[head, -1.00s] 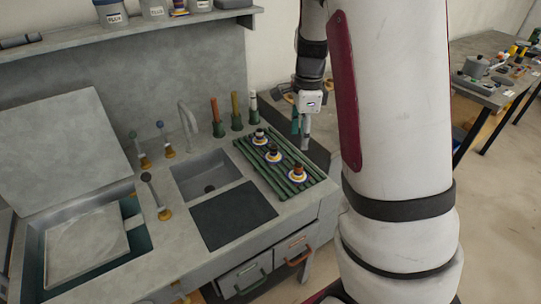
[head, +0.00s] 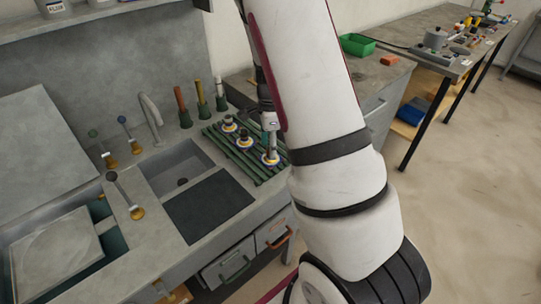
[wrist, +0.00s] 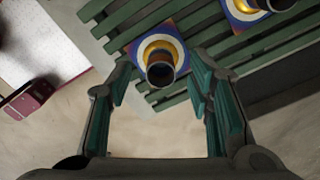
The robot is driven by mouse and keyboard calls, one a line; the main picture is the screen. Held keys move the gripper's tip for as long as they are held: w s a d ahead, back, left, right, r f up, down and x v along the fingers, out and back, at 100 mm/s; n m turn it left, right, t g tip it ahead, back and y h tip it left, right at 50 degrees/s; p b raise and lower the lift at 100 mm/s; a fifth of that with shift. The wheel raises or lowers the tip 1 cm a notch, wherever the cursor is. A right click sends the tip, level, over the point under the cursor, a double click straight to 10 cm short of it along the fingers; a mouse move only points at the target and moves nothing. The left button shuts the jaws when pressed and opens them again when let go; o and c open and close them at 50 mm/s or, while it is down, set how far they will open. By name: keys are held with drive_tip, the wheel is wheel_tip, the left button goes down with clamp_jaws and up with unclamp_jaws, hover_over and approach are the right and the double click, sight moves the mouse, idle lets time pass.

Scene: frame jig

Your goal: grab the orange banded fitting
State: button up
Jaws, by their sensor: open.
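In the wrist view this fitting (wrist: 160,68) shows a dark open top and an orange-yellow base on a square pad. My gripper (wrist: 163,82) is open, its green-lined fingers on either side of the fitting's line, with nothing held. I cannot tell whether the fingertips are level with it. The middle fitting (head: 244,139) and far fitting (head: 229,123) are apart from my gripper.
Several upright handled tools (head: 202,105) stand behind the rack. A sink (head: 180,170) and a dark panel (head: 208,205) lie to its left. A green bin (head: 357,44) and an orange block (head: 389,60) sit on the counter at the back right.

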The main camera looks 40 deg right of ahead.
wheel_tip(320, 180, down, 3)
drive_tip(key=shift+d+f, duration=0.1)
drive_tip(key=shift+c, duration=0.2)
clamp_jaws()
